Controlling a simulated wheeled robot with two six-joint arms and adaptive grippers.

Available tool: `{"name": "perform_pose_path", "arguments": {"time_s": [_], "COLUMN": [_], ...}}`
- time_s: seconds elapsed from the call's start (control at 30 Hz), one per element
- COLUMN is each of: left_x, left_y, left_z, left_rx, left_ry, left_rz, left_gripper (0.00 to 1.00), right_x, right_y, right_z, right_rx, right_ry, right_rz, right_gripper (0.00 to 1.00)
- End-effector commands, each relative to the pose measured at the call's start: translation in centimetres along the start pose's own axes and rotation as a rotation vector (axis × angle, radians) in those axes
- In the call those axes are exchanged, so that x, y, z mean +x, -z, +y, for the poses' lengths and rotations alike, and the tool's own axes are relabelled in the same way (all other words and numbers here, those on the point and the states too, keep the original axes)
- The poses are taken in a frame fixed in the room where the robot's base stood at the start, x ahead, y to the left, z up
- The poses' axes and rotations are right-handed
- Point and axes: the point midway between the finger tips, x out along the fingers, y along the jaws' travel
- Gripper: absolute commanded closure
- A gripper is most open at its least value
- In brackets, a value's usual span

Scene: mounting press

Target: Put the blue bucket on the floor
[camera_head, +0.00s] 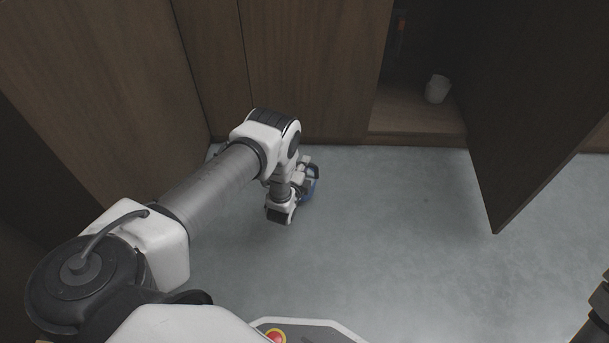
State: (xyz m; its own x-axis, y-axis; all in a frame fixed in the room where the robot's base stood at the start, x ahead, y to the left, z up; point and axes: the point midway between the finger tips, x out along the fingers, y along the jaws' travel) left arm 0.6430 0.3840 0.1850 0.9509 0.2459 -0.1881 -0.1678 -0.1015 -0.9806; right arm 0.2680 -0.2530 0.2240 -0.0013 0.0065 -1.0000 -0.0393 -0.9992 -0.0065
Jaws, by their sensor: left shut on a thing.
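The blue bucket (311,189) shows as a small blue curve at the end of my left arm, low over or on the grey floor. I cannot tell whether it touches the floor. My left gripper (305,176) is shut on the bucket; my wrist hides most of both. My right gripper is not in view; only a dark part of my right arm shows at the lower right edge.
The grey floor (400,230) is clear to the right of the bucket. Brown wooden cabinets (310,60) stand behind and to the left. A cabinet door (535,110) hangs open at the right. A white cup-like container (437,89) stands inside the open cabinet.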

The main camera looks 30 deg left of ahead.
Motion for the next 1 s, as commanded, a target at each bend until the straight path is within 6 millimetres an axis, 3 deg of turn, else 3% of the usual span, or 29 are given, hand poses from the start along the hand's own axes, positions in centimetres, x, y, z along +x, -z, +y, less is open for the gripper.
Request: {"name": "perform_pose_path", "arguments": {"time_s": [0.2, 0.53, 0.6, 0.63, 1.0], "left_x": [0.8, 0.8, 0.7, 0.7, 0.3], "left_y": [-0.3, -0.3, -0.3, -0.3, -0.2], "left_z": [3.5, 3.5, 3.5, 3.5, 3.2], "left_rx": [0.0, 0.0, 0.0, 0.0, 0.0], "left_ry": [0.0, 0.0, -0.002, -0.002, -0.003], "left_rz": [0.001, 0.0, 0.0, 0.0, 0.0], "left_gripper": [1.0, 1.0, 0.68, 0.61, 0.61], "right_x": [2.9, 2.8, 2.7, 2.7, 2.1], "right_y": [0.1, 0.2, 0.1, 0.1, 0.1], "right_z": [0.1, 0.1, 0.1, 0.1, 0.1], "right_rx": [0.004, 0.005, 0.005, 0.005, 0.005], "right_ry": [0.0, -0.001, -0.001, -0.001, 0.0], "right_rz": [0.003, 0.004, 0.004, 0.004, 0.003], "right_gripper": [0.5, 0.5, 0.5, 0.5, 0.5]}}
